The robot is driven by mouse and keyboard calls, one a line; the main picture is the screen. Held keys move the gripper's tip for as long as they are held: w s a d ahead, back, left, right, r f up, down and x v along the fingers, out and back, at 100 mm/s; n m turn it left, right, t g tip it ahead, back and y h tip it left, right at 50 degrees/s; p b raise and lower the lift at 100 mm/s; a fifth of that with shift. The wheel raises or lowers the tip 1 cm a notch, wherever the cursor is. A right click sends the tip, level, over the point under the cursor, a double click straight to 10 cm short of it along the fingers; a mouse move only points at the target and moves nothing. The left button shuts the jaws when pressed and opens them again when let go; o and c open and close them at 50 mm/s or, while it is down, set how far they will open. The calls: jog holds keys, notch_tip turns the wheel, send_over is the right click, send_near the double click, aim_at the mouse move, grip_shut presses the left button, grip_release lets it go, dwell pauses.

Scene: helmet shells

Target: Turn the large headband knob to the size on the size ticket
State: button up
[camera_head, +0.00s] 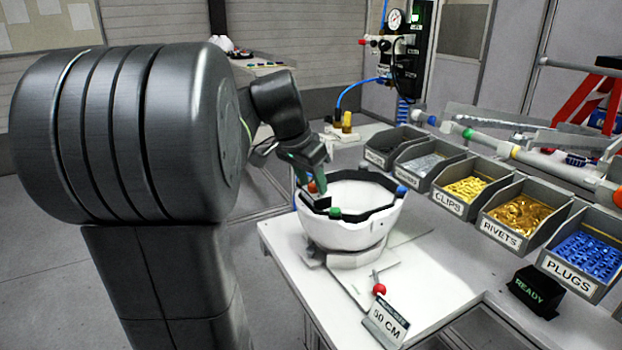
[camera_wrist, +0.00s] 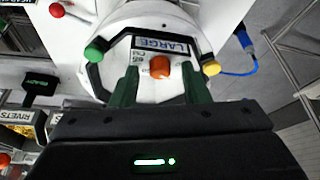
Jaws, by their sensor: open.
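The white helmet shell (camera_head: 345,236) sits open side up on a stand on the bench. An orange-red knob (camera_wrist: 160,67) is on its headband, below a LARGE label (camera_wrist: 174,46); it also shows in the head view (camera_head: 312,187). In the head view my gripper (camera_head: 308,172) is over the shell's far-left rim. The size ticket (camera_head: 386,322) stands at the bench's front; its first digit is unclear, 50 or 60 CM.
Other rim pieces are green (camera_wrist: 94,51), yellow (camera_wrist: 211,68) and blue (camera_head: 401,190). A red-tipped lever (camera_head: 379,289) stands before the shell. Part bins, including clips (camera_head: 447,203) and plugs (camera_head: 568,289), line the right. A black READY box (camera_head: 537,291) is near them.

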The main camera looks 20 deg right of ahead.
jog(key=shift+c, duration=0.2)
grip_shut()
jog(key=shift+n, duration=0.4)
jog(key=shift+s+d+n+t+p, duration=0.1)
jog(key=shift+n+t+p, duration=0.4)
jog(key=shift+n, duration=0.7)
jog(key=shift+n+t+y+p, duration=0.3)
jog(key=shift+n+t+y, duration=0.2)
jog(key=shift+n, duration=0.8)
jog(key=shift+o, duration=0.2)
grip_release()
